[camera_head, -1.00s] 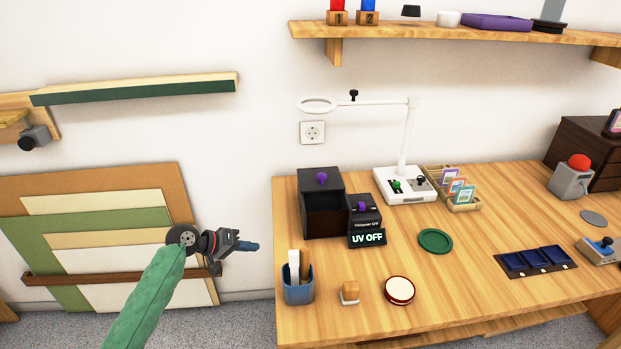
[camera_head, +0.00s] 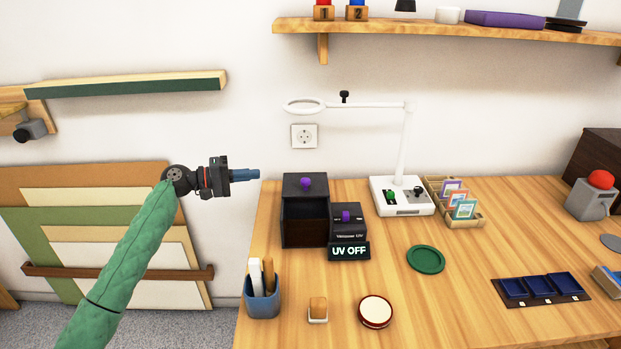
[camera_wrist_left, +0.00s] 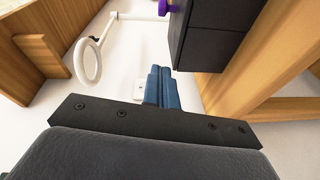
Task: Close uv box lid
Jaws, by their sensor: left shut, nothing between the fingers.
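The UV box (camera_head: 304,236) is a black box at the left of the table's back. A dark panel with a purple knob (camera_head: 306,182) shows at its top. A dark brown hollow shows below that panel, so the lid seems raised; its exact angle is hard to tell. My left gripper (camera_head: 252,175) is left of the box, at about the knob's height in the picture, with blue fingers shut, empty and pointing right. In the left wrist view the fingers (camera_wrist_left: 163,88) are apart from the box's dark side (camera_wrist_left: 213,36). My right gripper is out of view.
A smaller black unit (camera_head: 348,221) with a purple knob and a "UV OFF" sign (camera_head: 349,251) stands right of the box. A pen cup (camera_head: 262,303) is in front. A white ring lamp (camera_head: 402,195) stands behind to the right. A shelf (camera_head: 430,32) hangs above.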

